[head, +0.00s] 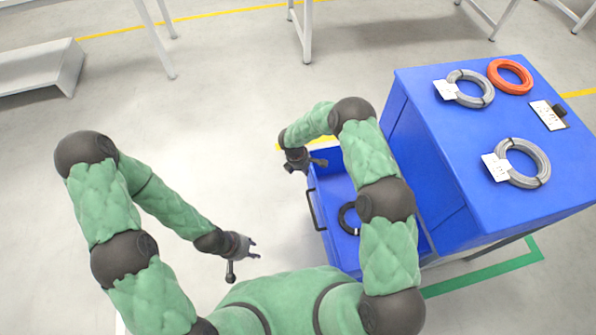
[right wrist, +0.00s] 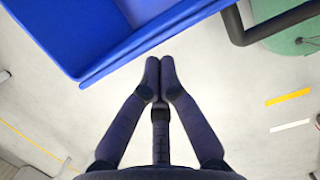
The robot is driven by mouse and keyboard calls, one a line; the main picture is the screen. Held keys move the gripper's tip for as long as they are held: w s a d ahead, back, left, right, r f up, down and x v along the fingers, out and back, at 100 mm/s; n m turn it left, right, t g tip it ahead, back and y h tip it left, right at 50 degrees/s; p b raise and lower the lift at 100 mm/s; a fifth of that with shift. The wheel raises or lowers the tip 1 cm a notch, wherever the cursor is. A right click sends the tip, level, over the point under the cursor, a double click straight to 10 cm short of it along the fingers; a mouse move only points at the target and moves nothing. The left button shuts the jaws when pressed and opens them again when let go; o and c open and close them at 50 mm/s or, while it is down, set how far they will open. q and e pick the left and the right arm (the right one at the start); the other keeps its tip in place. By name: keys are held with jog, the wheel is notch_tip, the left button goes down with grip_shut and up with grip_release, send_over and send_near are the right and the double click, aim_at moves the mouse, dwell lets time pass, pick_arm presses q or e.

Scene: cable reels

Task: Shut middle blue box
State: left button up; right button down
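The blue box (head: 336,192) is pulled out like a drawer from the left side of the blue cabinet (head: 440,135). A dark handle (head: 311,210) is on its outer left face, and a black cable reel (head: 348,217) lies inside. My right gripper (head: 318,162) is at the box's far left corner. In the right wrist view its fingertips (right wrist: 160,75) are together and empty, close to the box's blue edge (right wrist: 125,60); I cannot tell if they touch it. My left gripper (head: 254,247) is open and empty, left of the box. My right arm hides part of the box.
Grey cable reels (head: 470,89) (head: 527,163), an orange reel (head: 511,77) and a clipboard-like item (head: 548,115) lie on the cabinet top. A grey platform (head: 40,68) stands at the far left. The floor left of the box is clear.

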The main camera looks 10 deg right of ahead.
jog(key=shift+d, duration=0.3)
jog(key=d+b, duration=0.2)
jog(key=d, duration=2.1)
jog(key=shift+w+d, duration=0.3)
jog(key=shift+w, duration=0.1)
jog(key=shift+a, duration=0.1)
